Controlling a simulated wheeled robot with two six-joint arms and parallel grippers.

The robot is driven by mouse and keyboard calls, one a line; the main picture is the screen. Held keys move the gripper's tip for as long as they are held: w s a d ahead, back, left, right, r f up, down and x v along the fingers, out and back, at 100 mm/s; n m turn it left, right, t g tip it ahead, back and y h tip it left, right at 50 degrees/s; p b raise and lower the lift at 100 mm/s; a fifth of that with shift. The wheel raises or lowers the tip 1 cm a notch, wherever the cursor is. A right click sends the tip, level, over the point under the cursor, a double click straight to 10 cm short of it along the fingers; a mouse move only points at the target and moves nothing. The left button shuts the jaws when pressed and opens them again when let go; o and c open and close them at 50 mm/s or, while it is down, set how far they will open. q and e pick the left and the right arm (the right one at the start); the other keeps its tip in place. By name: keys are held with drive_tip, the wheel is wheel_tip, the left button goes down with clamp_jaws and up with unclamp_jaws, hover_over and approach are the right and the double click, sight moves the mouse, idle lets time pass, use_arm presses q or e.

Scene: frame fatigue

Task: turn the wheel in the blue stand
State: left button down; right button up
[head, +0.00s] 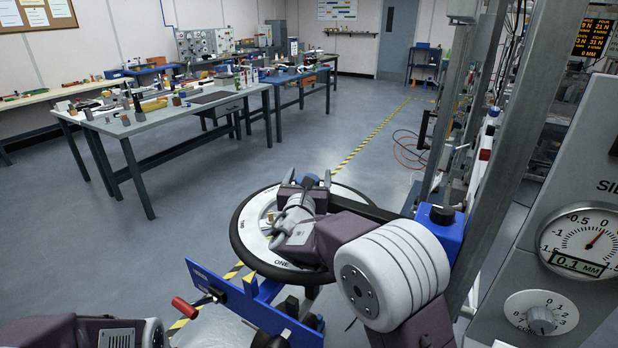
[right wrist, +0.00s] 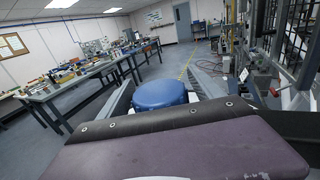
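The wheel (head: 251,238) has a black rim and a pale disc with lettering, of which "ONE" faces me. It lies nearly flat, partly hidden by my right arm. The blue stand (head: 236,298) is below and in front of it, with a red-ended handle (head: 185,308). My right gripper (head: 308,180) is over the far part of the wheel, its grey fingers apart. A blue round knob (right wrist: 160,95) lies between these fingers in the right wrist view; I cannot tell whether they touch it. Of my left arm only a part shows at the bottom left; its gripper is out of view.
A grey upright post frame (head: 505,130) and a panel with a dial gauge (head: 584,240) stand close on the right. A blue block with a black knob (head: 441,228) is by the post. Workbenches (head: 150,122) stand at the back left. The floor between is clear.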

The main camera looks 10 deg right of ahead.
drive_tip(key=shift+s+a, duration=0.15)
drive_tip(key=shift+s, duration=0.2)
drive_tip(key=b+v, duration=0.1)
drive_tip(key=v, duration=0.7)
drive_tip(key=shift+s, duration=0.15)
